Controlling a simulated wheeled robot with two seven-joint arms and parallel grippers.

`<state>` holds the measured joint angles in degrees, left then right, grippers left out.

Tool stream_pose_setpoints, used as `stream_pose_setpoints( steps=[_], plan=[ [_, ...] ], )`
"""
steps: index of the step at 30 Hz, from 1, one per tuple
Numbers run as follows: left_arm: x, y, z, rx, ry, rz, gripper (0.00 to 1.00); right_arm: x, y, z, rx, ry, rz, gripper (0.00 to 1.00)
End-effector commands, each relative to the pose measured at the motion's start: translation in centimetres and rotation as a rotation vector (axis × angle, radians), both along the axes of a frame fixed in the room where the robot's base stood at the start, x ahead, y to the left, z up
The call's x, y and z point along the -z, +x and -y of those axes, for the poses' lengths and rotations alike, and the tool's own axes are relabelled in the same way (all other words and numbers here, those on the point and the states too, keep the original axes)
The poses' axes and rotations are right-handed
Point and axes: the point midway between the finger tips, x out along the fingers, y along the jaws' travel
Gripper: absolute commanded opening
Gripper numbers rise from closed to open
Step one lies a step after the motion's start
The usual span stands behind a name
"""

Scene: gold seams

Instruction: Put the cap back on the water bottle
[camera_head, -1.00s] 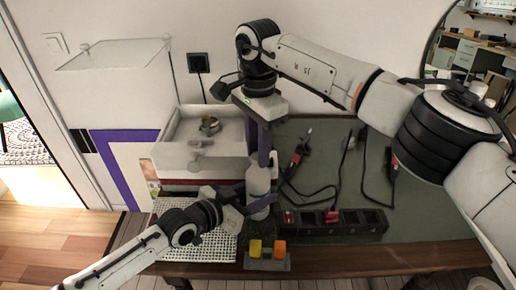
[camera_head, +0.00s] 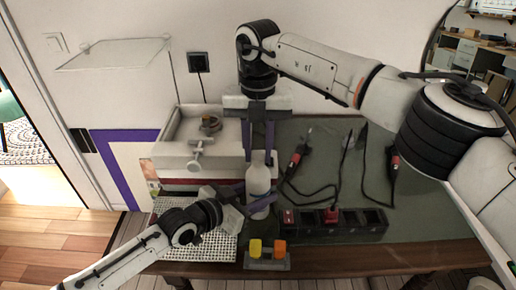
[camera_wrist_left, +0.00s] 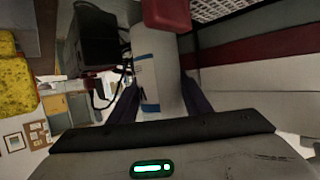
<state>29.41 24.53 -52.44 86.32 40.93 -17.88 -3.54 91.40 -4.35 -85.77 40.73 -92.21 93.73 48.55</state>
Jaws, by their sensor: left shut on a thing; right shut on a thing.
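The white bottle (camera_head: 258,181) stands upright at the front middle of the table. My left gripper (camera_head: 254,200) is shut on its lower body from the left. The left wrist view shows the bottle (camera_wrist_left: 157,78), with a blue band, between the two fingers (camera_wrist_left: 163,95). My right gripper (camera_head: 262,160) points straight down over the bottle's top, its fingers on either side of it. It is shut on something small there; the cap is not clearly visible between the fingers. I cannot tell whether the cap touches the bottle.
A black power strip (camera_head: 350,224) with plugs and cables lies right of the bottle. A holder with yellow and orange blocks (camera_head: 267,264) is in front. A white drawer box (camera_head: 200,160) stands behind left, and a white perforated mat (camera_head: 222,246) lies under my left arm.

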Motion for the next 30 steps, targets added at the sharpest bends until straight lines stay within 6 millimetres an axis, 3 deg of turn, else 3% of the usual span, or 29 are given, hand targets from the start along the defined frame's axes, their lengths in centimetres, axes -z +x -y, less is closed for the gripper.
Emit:
stream_pose_setpoints(
  steps=[3, 7, 12, 13, 16, 25, 30],
  plan=[
    [0.1, 0.0, 0.0, 0.0, 0.001, -0.002, 0.0, 0.0, 0.0, 0.0, 0.251, -0.001, 0.001, 0.0],
    [0.1, 0.0, 0.0, 0.0, 0.001, -0.002, 0.0, 0.0, 0.0, 0.0, 0.462, 0.0, 0.0, 0.0],
    [0.1, 0.0, 0.0, 0.0, 0.001, -0.002, 0.0, 0.0, 0.0, 0.0, 0.472, 0.0, 0.0, 0.0],
    [0.1, 0.0, 0.0, 0.0, 0.001, -0.002, 0.0, 0.0, 0.0, 0.0, 0.472, 0.0, 0.0, 0.3],
    [0.1, 0.0, 0.0, 0.0, 0.001, -0.002, 0.0, 0.0, 0.0, 0.0, 0.47, 0.0, 0.0, 0.47],
    [0.1, 0.0, 0.0, 0.0, 0.001, -0.001, 0.0, -0.1, 0.0, 0.0, 0.469, 0.0, 0.0, 0.47],
    [0.1, 0.0, 0.0, 0.0, 0.001, -0.001, 0.0, -1.8, 0.1, 0.0, 0.469, 0.001, 0.002, 0.47]
  ],
)
